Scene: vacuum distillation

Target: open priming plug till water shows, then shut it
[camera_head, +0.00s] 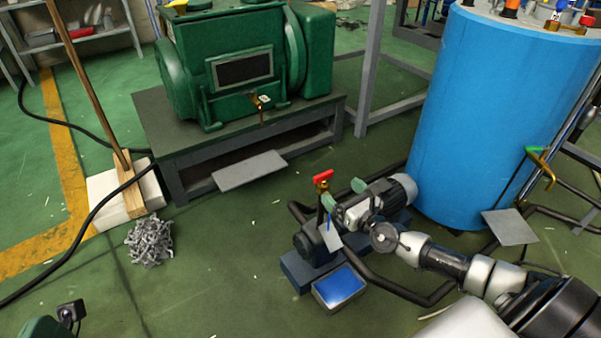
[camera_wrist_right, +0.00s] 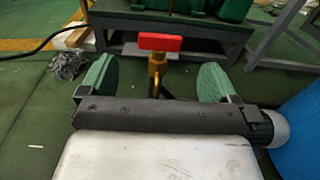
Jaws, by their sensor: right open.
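A brass valve with a red handle (camera_head: 323,177) stands upright on the small dark pump (camera_head: 308,243), which I take for the priming plug. In the right wrist view the red handle (camera_wrist_right: 160,42) lies crosswise ahead of me on its brass stem. My right gripper (camera_head: 343,200) reaches in from the lower right. Its green-padded fingers are apart in the right wrist view (camera_wrist_right: 157,78), with the brass stem showing between them beyond. I cannot tell how far ahead the stem is. No water shows at the valve.
The pump sits beside a blue tank (camera_head: 480,120), with dark pipes (camera_head: 400,290) along the floor. A blue-topped tray (camera_head: 340,287) lies in front. A green machine (camera_head: 240,60) stands behind on a table. Open floor (camera_head: 220,270) lies to the left.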

